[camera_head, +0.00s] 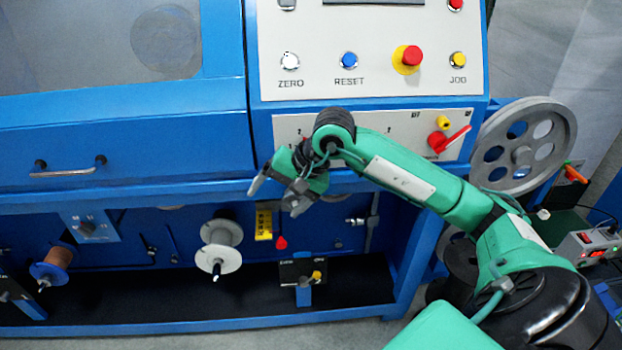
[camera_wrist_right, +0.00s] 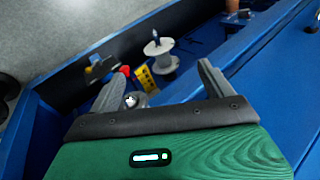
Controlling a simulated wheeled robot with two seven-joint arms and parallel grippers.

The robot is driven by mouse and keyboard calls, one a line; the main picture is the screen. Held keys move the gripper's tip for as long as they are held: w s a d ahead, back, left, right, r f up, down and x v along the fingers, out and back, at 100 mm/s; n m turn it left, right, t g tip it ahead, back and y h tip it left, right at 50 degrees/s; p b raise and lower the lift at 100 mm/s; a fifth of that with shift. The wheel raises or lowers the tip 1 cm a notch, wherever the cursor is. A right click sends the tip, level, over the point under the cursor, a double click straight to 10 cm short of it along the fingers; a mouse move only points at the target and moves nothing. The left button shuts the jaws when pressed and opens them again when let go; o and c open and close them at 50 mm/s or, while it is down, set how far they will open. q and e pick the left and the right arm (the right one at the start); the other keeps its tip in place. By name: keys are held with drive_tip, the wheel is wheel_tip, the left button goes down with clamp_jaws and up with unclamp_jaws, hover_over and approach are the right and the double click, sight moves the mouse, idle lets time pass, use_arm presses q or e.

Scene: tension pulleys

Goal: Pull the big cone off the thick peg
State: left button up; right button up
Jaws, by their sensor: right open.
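No part is clearly recognisable as the big cone or its thick peg. A small grey metallic round part (camera_wrist_right: 131,100) shows beside one fingertip in the right wrist view; I cannot tell whether it is the cone. In the head view a grey rounded part (camera_head: 335,197) is partly hidden behind my right gripper. My right gripper (camera_head: 277,193) is open and empty in front of the blue machine's lower edge. Its two fingers also show spread in the right wrist view (camera_wrist_right: 158,77). My left gripper is not in view.
A white spool (camera_head: 218,258) sits on a peg in the recess, with a copper spool (camera_head: 58,258) to its left. A yellow label (camera_head: 264,222) and red knob (camera_head: 281,243) are nearby. The blue ledge (camera_head: 130,196) overhangs the recess. A large grey wheel (camera_head: 522,155) stands right.

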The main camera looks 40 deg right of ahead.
sight(297, 200)
drive_tip(key=d+r+n+h, duration=0.2)
drive_tip(key=d+h, duration=0.3)
drive_tip(key=d, duration=0.3)
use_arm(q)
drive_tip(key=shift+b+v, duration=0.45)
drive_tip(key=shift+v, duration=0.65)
use_arm(e)
drive_tip(key=shift+t, duration=0.3)
drive_tip(key=x, duration=1.3)
drive_tip(key=shift+s+a, duration=0.1)
drive_tip(key=shift+a, duration=0.05)
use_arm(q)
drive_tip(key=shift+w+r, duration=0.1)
use_arm(e)
drive_tip(key=shift+c, duration=0.3)
drive_tip(key=c, duration=1.1)
